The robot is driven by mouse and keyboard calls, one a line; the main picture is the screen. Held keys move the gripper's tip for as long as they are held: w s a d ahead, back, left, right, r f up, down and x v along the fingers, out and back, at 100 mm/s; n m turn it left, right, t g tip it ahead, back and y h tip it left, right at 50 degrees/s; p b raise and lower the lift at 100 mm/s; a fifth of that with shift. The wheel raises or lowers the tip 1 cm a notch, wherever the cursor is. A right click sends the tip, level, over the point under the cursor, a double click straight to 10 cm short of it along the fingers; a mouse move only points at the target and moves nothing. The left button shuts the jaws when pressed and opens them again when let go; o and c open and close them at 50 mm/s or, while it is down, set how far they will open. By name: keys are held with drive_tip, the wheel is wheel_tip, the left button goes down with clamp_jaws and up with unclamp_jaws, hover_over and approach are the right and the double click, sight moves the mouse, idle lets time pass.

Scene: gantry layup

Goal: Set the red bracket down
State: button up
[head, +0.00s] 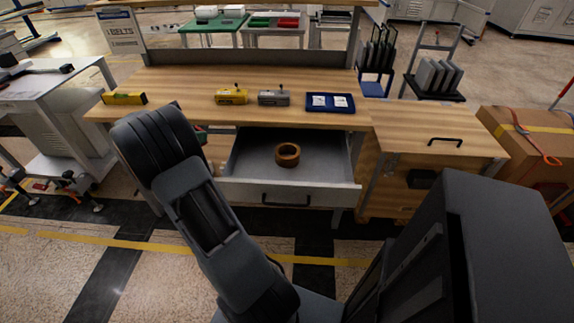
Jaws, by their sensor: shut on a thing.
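I cannot make out a red bracket in the head view. My gripper is not visible; my dark arm rises from the bottom middle to the upper left, and its end is out of sight behind the links. The wooden workbench (190,87) stands ahead, beyond my arm. Its grey drawer (236,187) is pulled open and holds a brown ring (287,154). My arm hides the drawer's left end and part of the bench front.
On the bench are a yellow-and-black level (124,98), a yellow block (231,97), a grey block (273,98) and a blue tray (330,103). A wooden cabinet (415,122) adjoins at right, and a strapped box (538,140) stands beyond it.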

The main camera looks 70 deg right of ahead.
drive_tip(key=s+d+f+m+g+b, duration=0.1)
drive_tip(key=s+d+b, duration=0.1)
drive_tip(key=s+d, duration=0.35)
drive_tip(key=s+d+f+m+g+b, duration=0.1)
drive_tip(key=s+d+f+b, duration=0.15)
drive_tip(key=s, duration=0.55)
drive_tip(key=shift+y, duration=0.3)
drive_tip(key=shift+s+d+f+b, duration=0.35)
drive_tip(key=shift+s+f, duration=0.3)
drive_tip(key=shift+f, duration=0.65)
drive_tip(key=shift+s+d+f+b, duration=0.25)
drive_tip(key=shift+s+f+b, duration=0.35)
drive_tip(key=shift+f, duration=0.65)
drive_tip(key=shift+s+d+f+b, duration=0.3)
drive_tip(key=shift+s+f, duration=0.45)
drive_tip(key=shift+f, duration=0.55)
drive_tip(key=shift+f, duration=0.1)
drive_tip(key=shift+f+b, duration=0.35)
drive_tip(key=shift+f, duration=0.2)
drive_tip(key=o, duration=1.1)
drive_tip(key=shift+c, duration=0.2)
drive_tip(key=shift+r, duration=0.1)
